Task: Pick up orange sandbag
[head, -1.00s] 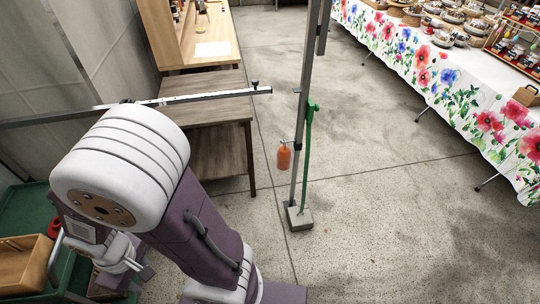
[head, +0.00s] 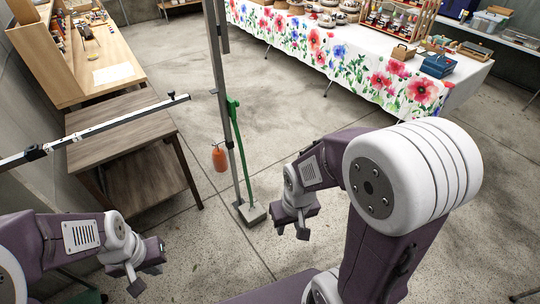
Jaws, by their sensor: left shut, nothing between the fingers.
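The orange sandbag (head: 219,158) hangs by a thin strap low on the grey upright pole (head: 222,110), left of it in the picture and clear of the floor. My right gripper (head: 291,231) is in front of and to the right of the sandbag and pole, apart from both. Its fingers point down; whether they are open is unclear. My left gripper (head: 146,279) is at the lower left, low in front of the wooden table, shut and empty, well apart from the sandbag.
A flower-print table (head: 340,60) with goods stands behind. Concrete floor between is clear.

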